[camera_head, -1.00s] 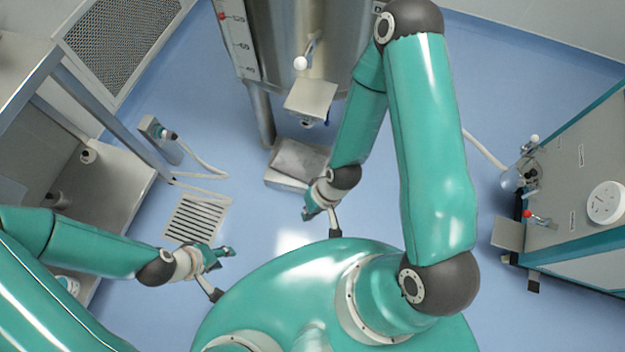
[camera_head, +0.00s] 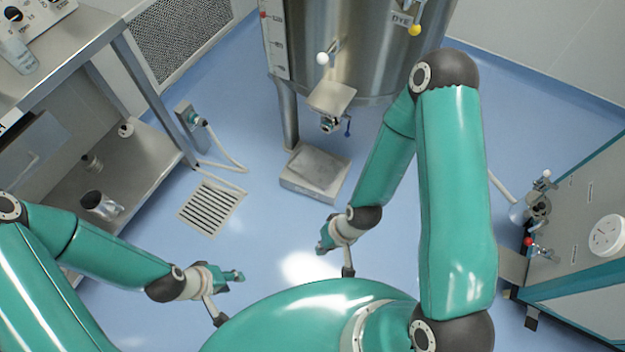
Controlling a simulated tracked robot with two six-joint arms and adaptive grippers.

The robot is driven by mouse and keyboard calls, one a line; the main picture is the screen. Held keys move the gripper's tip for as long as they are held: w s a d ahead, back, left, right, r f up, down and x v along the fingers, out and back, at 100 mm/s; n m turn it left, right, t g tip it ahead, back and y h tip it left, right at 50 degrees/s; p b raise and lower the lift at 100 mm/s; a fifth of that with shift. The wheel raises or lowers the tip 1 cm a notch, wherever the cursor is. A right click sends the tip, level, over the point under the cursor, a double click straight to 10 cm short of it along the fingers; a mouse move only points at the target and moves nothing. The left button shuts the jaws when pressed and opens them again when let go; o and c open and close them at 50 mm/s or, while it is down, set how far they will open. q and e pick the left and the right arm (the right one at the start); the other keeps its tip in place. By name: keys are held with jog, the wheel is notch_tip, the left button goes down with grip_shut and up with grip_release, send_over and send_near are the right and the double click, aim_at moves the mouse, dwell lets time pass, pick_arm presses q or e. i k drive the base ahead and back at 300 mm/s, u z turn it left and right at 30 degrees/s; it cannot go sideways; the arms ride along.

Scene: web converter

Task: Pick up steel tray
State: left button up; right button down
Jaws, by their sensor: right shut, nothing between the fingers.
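A flat grey steel tray (camera_head: 320,168) lies on top of a low pale box-like base (camera_head: 308,191) on the floor, in front of the steel tank. My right gripper (camera_head: 322,247) is shut and empty, nearer to me than the tray and clear of it. My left gripper (camera_head: 238,276) hangs further left and nearer, apart from anything. Its fingers are small and seen from above, so its opening is unclear.
The steel tank (camera_head: 350,50) with a valve stands behind the tray. A floor drain (camera_head: 211,208) lies between. A machine (camera_head: 580,235) stands at right. The middle floor is clear.

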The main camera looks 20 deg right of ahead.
aim_at(315, 166)
jog(key=u, duration=0.05)
jog(key=i, duration=0.9)
jog(key=z, duration=0.05)
